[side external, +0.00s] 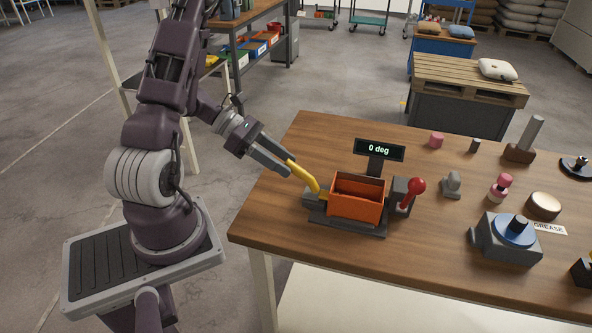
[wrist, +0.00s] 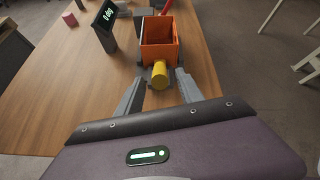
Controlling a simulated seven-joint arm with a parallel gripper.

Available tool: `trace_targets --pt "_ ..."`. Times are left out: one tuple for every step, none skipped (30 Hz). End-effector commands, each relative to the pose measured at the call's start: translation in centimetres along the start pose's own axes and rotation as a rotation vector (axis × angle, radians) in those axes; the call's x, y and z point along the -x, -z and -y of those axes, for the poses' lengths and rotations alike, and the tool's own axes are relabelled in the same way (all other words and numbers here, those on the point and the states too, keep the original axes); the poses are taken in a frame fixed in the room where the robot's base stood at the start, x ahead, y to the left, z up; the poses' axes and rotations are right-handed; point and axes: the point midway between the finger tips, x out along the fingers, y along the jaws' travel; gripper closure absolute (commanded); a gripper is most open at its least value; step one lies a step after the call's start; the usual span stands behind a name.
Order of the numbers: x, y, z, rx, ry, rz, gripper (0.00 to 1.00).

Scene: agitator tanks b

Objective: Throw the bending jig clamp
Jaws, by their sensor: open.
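The bending jig is an orange open-topped box (side external: 355,204) on a dark base plate (side external: 345,229) on the wooden table; the box also shows in the wrist view (wrist: 160,32). A curved yellow handle (side external: 305,178) rises from its left side, tilted toward my gripper (side external: 284,169). I cannot tell for certain which handle works the clamp. My gripper is open, its fingers on either side of the yellow handle's end (wrist: 160,75); contact is not clear.
A display reading "0 deg" (side external: 379,150) stands behind the box. To the right are a grey lever piece (side external: 452,184), a pink-topped item (side external: 501,187) and a blue-topped grey device (side external: 512,232). The table's left front corner (side external: 262,225) is clear.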

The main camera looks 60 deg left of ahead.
Motion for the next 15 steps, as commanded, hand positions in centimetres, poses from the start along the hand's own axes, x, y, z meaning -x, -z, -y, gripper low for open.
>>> trace_targets --pt "0.2 0.0 0.0 0.000 -0.001 0.000 0.56" --pt "0.3 0.0 0.0 0.000 -0.001 0.000 0.56" --pt "0.3 0.0 0.0 0.000 0.000 0.000 0.56" --pt "0.3 0.0 0.0 0.000 0.000 0.000 0.56" --pt "0.2 0.0 0.0 0.000 0.000 0.000 0.56" --pt "0.2 0.0 0.0 0.000 0.000 0.000 0.56" --pt "0.2 0.0 0.0 0.000 0.000 0.000 0.56" --pt "0.2 0.0 0.0 0.000 0.000 0.000 0.62" --pt "0.4 -0.2 0.0 -0.002 0.000 0.000 0.70" --pt "0.6 -0.6 0.1 -0.005 -0.001 0.000 0.76" --pt "1.0 -1.2 0.1 -0.006 -0.003 0.000 0.81" --pt "1.7 -2.4 0.3 -0.011 -0.005 0.000 0.89" --pt "2.5 -3.6 0.6 -0.015 -0.007 0.000 0.95" --pt "3.3 -5.0 0.8 -0.019 -0.008 -0.001 1.00" --pt "4.7 -7.2 1.3 -0.023 -0.009 -0.001 1.00"
